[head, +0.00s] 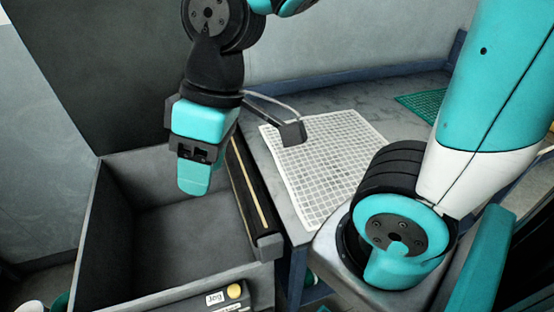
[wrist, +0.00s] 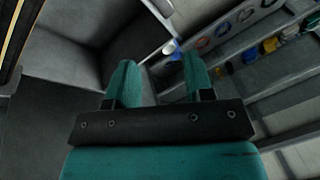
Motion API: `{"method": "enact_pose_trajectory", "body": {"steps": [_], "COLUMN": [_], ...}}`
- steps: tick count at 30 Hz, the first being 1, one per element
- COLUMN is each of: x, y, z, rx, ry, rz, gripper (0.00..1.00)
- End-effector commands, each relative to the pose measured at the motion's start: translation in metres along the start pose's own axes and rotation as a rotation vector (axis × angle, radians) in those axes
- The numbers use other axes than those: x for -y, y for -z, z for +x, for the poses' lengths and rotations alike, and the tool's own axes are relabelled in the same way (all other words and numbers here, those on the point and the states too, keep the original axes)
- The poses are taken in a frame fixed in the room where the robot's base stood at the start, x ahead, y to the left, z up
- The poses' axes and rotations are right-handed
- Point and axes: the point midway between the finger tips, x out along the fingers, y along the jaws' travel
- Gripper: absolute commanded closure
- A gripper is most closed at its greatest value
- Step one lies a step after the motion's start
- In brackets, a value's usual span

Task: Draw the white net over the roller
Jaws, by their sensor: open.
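The white net (head: 325,160) lies flat on the grey table to the right of the roller in the head view. Its left edge is close to the roller. The dark roller (head: 250,195), with a pale stripe along it, runs between the table and the grey bin. My gripper (head: 194,178) hangs over the bin, left of the roller, and holds nothing that I can see. In the wrist view my gripper (wrist: 160,85) has its two teal fingers spread apart with nothing between them. The net is not visible in the wrist view.
The deep grey bin (head: 90,235) looks empty inside. A labelled panel with a yellow button (head: 234,291) is at its front. A green net (head: 424,104) lies farther back on the table. Shelves with colourful items (wrist: 245,50) show in the wrist view.

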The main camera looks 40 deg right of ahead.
Motion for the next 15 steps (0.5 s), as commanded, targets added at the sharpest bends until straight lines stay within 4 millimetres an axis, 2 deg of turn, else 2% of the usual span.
{"method": "enact_pose_trajectory", "body": {"steps": [2,3,5,6,9,12,15], "x": [-0.044,-0.072,-0.120,-0.152,-0.228,-0.288,-0.329], "y": [0.015,0.020,0.021,0.017,-0.007,-0.043,-0.078], "z": [0.001,0.004,0.009,0.013,0.027,0.043,0.058], "rx": [0.008,0.013,0.027,0.041,0.094,0.157,0.215], "ry": [-0.035,-0.058,-0.095,-0.119,-0.169,-0.195,-0.202], "rz": [-0.019,-0.041,-0.079,-0.108,-0.189,-0.271,-0.344], "gripper": [0.52,0.52,0.52,0.52,0.52,0.52,0.52]}}
